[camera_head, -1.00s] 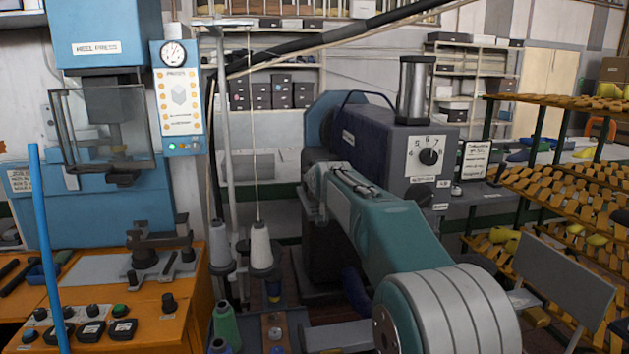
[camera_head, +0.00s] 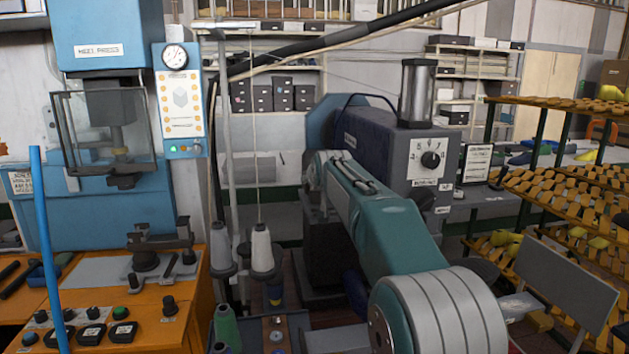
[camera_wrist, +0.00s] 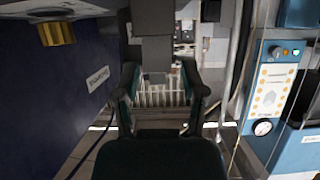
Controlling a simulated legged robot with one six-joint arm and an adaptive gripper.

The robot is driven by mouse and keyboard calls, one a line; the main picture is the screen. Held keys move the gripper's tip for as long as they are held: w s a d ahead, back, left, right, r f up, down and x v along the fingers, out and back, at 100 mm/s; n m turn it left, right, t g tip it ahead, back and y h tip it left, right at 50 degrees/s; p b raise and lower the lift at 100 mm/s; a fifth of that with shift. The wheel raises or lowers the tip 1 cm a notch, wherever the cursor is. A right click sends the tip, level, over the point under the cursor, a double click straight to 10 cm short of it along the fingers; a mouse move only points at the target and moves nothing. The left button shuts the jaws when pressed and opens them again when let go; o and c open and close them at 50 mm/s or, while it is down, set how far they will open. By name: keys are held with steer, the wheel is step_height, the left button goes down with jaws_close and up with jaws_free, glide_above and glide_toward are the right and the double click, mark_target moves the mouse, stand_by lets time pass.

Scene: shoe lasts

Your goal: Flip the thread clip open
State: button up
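I cannot make out the thread clip for certain in either view. A pale thread (camera_head: 255,150) runs down to a white thread cone (camera_head: 261,248) on a stand in the head view. A grey cone (camera_head: 220,245) and a green cone (camera_head: 226,325) stand to its left. In the wrist view, which is upside down, my gripper (camera_wrist: 160,88) has its two fingers apart, with nothing visible held between them. In the head view my gripper is hidden behind my teal arm and the dark machine.
A blue heel press (camera_head: 100,210) with a gauge panel (camera_head: 180,95) stands left. A grey-blue machine (camera_head: 385,150) with a dial stands beyond my arm. Orange racks (camera_head: 560,180) of shoe lasts fill the right. A blue rod (camera_head: 45,240) rises at front left.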

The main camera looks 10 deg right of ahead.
steer(key=v, duration=1.2)
steer(key=shift+f, duration=0.15)
steer(key=shift+s+f+t, duration=0.65)
steer(key=shift+f+t, duration=1.6)
steer(key=shift+t, duration=0.15)
steer(key=w, duration=1)
steer(key=shift+w+d, duration=0.1)
steer(key=shift+w, duration=0.3)
jaws_close()
